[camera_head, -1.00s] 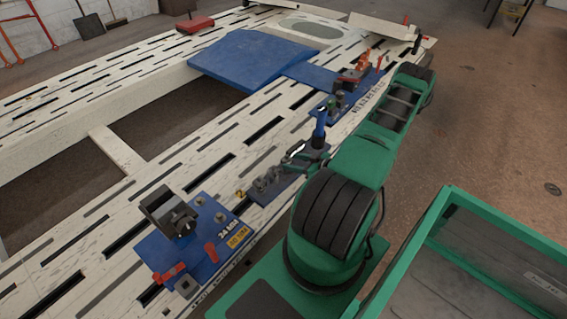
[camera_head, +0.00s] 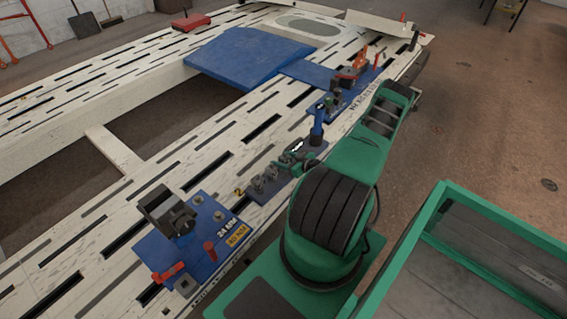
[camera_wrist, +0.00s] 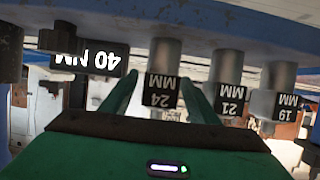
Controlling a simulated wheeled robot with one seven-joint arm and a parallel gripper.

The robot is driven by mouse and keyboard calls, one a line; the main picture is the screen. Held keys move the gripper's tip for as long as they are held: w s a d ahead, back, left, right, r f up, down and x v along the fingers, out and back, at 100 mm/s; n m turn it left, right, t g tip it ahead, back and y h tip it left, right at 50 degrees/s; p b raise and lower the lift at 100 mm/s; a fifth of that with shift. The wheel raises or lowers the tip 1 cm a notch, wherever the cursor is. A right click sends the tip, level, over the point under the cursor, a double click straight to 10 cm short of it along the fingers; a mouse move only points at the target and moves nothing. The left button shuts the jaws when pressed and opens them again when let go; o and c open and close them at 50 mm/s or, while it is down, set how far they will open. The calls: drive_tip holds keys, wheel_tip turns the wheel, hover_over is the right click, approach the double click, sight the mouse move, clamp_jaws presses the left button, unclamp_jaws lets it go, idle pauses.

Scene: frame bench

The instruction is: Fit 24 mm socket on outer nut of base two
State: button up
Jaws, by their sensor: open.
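The grey 24 mm socket (camera_wrist: 163,75) stands in the wrist view, its black label upside down. My gripper (camera_wrist: 162,98) is open, with one green finger on each side of this socket; I cannot tell whether they touch it. In the head view my gripper (camera_head: 294,158) is small and partly hidden over the socket rack (camera_head: 262,192). The blue base plate (camera_head: 150,240) at lower left reads 24 MM and 40 NM, and a yellow 2 is by its corner. It carries a dark block and small upright studs; which nut is outer is unclear.
The 21 mm socket (camera_wrist: 229,70) and 19 mm socket (camera_wrist: 276,80) stand close to the right finger. A 40 NM display (camera_wrist: 90,62) is close to the left finger. A green-framed bin (camera_head: 440,195) is at right.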

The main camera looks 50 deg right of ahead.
drive_tip(key=shift+x, duration=1.25)
drive_tip(key=c, duration=1.3)
